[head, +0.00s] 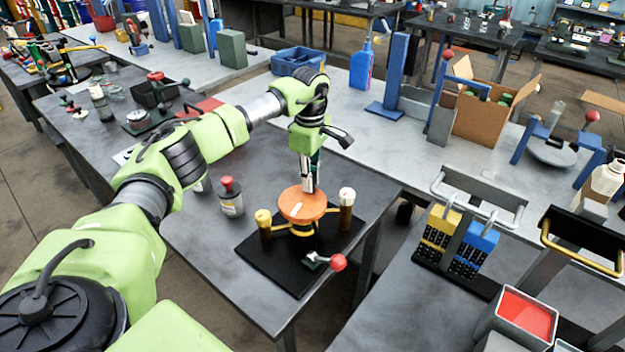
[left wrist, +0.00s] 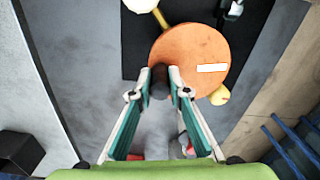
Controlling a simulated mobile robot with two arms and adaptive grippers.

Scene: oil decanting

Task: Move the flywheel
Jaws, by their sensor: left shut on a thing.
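The flywheel (head: 301,207) is an orange disc with a small white label, above the middle of a black base plate (head: 279,271) on the grey table. It also shows in the left wrist view (left wrist: 190,60). My left gripper (head: 308,187) points down from above and is shut on a dark knob on the flywheel. In the left wrist view my left gripper (left wrist: 160,80) has its fingertips on both sides of that knob. A yellow ring-like stand shows just below the disc; whether they touch I cannot tell. My right gripper is not in view.
Two posts with yellow arms (head: 264,222) flank the disc on the plate. A red-knobbed lever (head: 337,262) is at the plate's front corner. The table's front left is clear.

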